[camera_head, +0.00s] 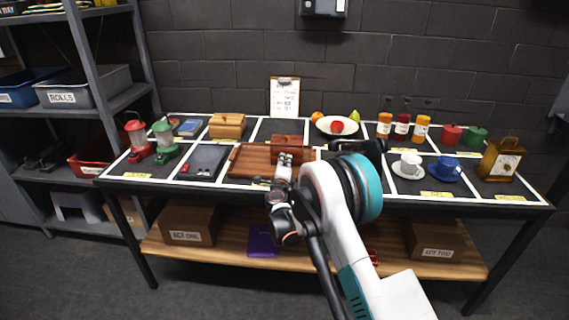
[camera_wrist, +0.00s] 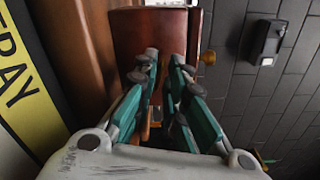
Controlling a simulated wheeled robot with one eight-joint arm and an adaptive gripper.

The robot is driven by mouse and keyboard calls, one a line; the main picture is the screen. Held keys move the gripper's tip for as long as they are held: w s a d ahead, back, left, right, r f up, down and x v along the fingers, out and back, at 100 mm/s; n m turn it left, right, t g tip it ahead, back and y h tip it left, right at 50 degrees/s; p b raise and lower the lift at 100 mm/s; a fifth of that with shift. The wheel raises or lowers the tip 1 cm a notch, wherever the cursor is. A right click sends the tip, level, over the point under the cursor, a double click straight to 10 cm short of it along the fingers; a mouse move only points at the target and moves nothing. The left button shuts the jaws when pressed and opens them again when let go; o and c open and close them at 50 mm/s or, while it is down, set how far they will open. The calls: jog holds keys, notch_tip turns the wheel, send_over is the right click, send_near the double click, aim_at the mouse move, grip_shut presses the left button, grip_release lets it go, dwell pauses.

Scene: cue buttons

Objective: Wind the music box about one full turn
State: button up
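A reddish-brown wooden box (camera_head: 289,141), which I take to be the music box, stands on the table in the middle. In the wrist view the box (camera_wrist: 150,30) fills the top centre, with a small brass knob (camera_wrist: 208,58) at its right side. My gripper (camera_head: 284,157) is in front of the box in the head view. In the wrist view the fingers of my gripper (camera_wrist: 166,62) point at the box with a narrow gap between them. Nothing is clearly held. A small orange-brass part (camera_wrist: 157,115) shows between the fingers; I cannot tell what it belongs to.
A brown wooden tray (camera_head: 244,162) lies left of my gripper. A white fruit plate (camera_head: 350,131) is behind; cups (camera_head: 408,163) and a brass box (camera_head: 499,160) are right.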

grip_shut()
jog(key=shift+m, duration=0.4)
jog(key=m, duration=0.3)
jog(key=shift+m, duration=2.5)
